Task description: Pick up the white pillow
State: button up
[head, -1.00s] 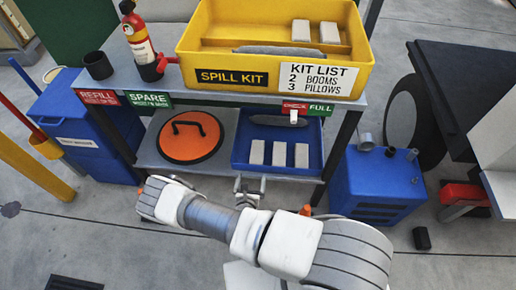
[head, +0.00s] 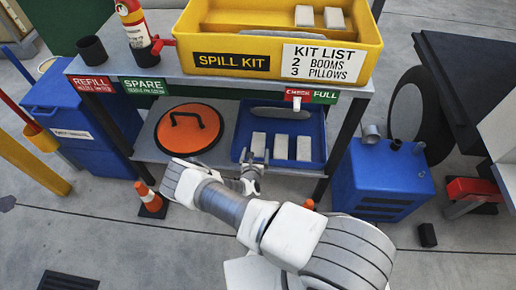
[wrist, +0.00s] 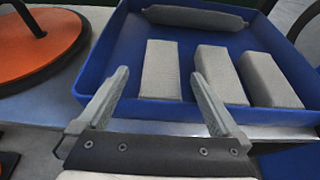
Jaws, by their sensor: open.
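Several pale grey-white pillows are in view. On the lower shelf, a blue tray (head: 238,140) holds a left pillow (head: 258,145), a middle pillow (head: 281,147) and a right pillow (head: 304,148), side by side. Two more pillows (head: 319,17) lie in the yellow spill kit bin (head: 200,40) above. My gripper (head: 255,158) is at the tray's front edge, open and empty. In the wrist view its fingers (wrist: 160,74) point into the tray, with the left pillow (wrist: 160,70) ahead between them. The fingers do not visibly touch it.
A grey boom (wrist: 195,17) lies at the tray's back. An orange round lid (head: 188,129) is left of the tray. The upper shelf (head: 230,84) overhangs the tray. A cone (head: 148,198) stands on the floor left of my arm; a blue unit (head: 380,180) stands right.

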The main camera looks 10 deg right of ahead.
aim_at(258, 145)
jog(key=b+x, duration=0.1)
jog(key=x, duration=0.1)
jog(key=b+x, duration=0.1)
jog(key=x, duration=0.1)
jog(key=shift+d+f+b, duration=0.2)
jog(key=shift+f+b, duration=0.1)
jog(key=shift+f, duration=0.1)
jog(key=shift+w, duration=0.25)
jog(key=shift+r, duration=0.1)
jog(key=c, duration=1.2)
jog(key=shift+c, duration=0.2)
